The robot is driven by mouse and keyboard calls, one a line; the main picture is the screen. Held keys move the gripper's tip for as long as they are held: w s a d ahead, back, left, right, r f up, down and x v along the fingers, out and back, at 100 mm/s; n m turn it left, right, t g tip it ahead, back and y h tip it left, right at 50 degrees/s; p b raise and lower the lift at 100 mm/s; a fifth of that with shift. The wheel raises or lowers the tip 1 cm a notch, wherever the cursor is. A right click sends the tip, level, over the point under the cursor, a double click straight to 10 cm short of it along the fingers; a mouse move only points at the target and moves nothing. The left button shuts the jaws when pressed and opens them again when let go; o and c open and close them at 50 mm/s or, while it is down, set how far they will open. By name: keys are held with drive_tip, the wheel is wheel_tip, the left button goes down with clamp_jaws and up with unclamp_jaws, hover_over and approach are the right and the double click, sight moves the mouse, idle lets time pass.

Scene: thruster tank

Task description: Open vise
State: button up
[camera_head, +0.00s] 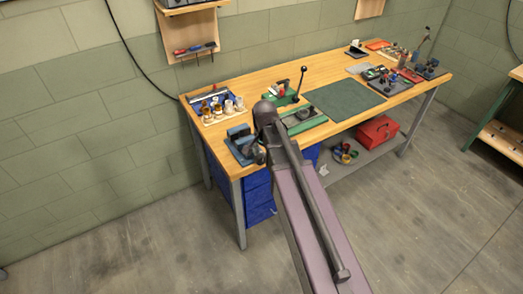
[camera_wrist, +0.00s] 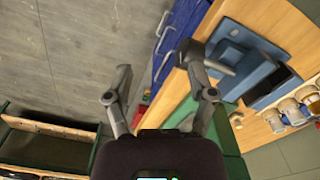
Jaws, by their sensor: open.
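The blue vise (camera_head: 240,141) sits on the front left corner of the wooden workbench. In the wrist view the vise (camera_wrist: 243,62) fills the upper right, with a dark gap between blue blocks and a short grey bar (camera_wrist: 219,67) on its near side. My gripper (camera_wrist: 157,64) is open, its two fingers wide apart with nothing between them. Its right finger is close to the grey bar; I cannot tell whether they touch. In the head view my arm covers part of the area right of the vise, and my gripper is mostly hidden there.
The workbench (camera_head: 262,76) holds a rack of cups and tools (camera_head: 222,108) behind the vise, a green hand press (camera_head: 284,92) and a green mat (camera_head: 343,101). Blue drawers (camera_head: 259,197) stand below. A red toolbox (camera_head: 378,131) is on the lower shelf. The floor in front is clear.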

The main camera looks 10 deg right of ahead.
sight(261, 156)
drive_tip(key=w+r+m+p, duration=0.3)
drive_tip(key=w+r+m, duration=0.2)
drive_tip(key=shift+w+p, duration=0.3)
drive_tip(key=shift+p, duration=0.05)
drive_tip(key=shift+f, duration=0.1)
wheel_tip(261, 156, down, 14)
drive_tip(key=b, duration=1.3)
drive_tip(key=shift+r+b, duration=0.25)
drive_tip(key=shift+b, duration=0.15)
drive_tip(key=shift+s, duration=0.1)
drive_tip(key=c, duration=1)
